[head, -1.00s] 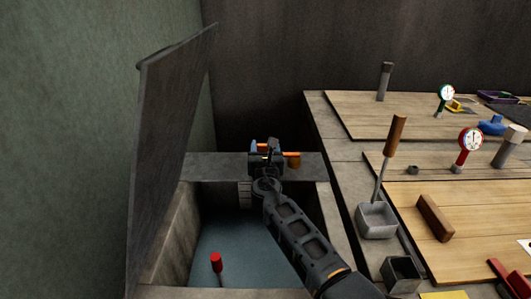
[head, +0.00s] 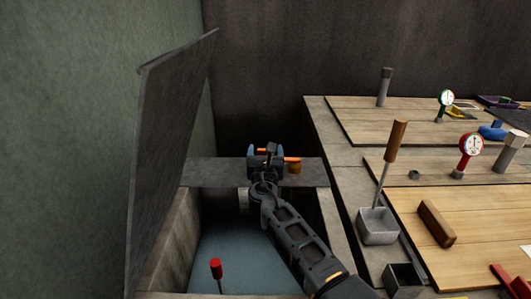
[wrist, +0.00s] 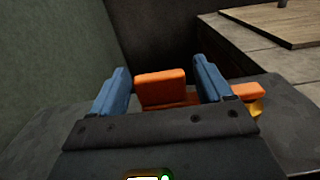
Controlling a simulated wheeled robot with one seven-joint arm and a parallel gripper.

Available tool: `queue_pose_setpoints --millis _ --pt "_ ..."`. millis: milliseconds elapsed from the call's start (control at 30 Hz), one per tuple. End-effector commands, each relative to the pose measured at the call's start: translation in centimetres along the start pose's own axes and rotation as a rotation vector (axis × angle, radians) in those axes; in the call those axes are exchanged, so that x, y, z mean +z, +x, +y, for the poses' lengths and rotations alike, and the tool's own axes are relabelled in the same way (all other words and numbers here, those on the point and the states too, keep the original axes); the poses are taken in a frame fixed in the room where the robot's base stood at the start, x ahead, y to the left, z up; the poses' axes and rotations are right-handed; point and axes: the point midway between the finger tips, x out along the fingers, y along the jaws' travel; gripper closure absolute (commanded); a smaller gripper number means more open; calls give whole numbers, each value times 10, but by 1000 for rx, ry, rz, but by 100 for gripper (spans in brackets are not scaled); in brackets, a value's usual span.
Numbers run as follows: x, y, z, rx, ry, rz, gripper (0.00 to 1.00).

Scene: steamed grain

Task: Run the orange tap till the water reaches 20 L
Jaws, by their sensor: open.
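The orange tap sits on the ledge behind the open tank; its orange handle (wrist: 160,90) stands between my fingers in the wrist view. A second orange part (wrist: 247,91) shows to the right of the fingers, also in the head view (head: 292,159). My gripper (wrist: 160,72) is open, with one blue finger on each side of the handle; contact cannot be told. In the head view my gripper (head: 265,151) is over the ledge. Blue-grey water (head: 235,258) lies in the tank with a red-topped float (head: 215,266). My arm crosses the level scale, which cannot be read.
A raised grey lid (head: 165,150) stands along the tank's left side. A worktop (head: 345,150) at right carries boards, a wooden-handled tool in a grey box (head: 378,226), a brown block (head: 437,222) and a red gauge (head: 470,145). A dark wall closes the back.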

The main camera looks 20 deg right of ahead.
Motion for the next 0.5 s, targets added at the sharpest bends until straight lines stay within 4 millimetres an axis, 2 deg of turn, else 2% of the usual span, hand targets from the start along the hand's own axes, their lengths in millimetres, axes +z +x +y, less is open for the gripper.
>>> queue_pose_setpoints --millis 167,500 --pt "0 -9 0 0 0 1 21" --pt "1 -59 0 1 0 1 21"
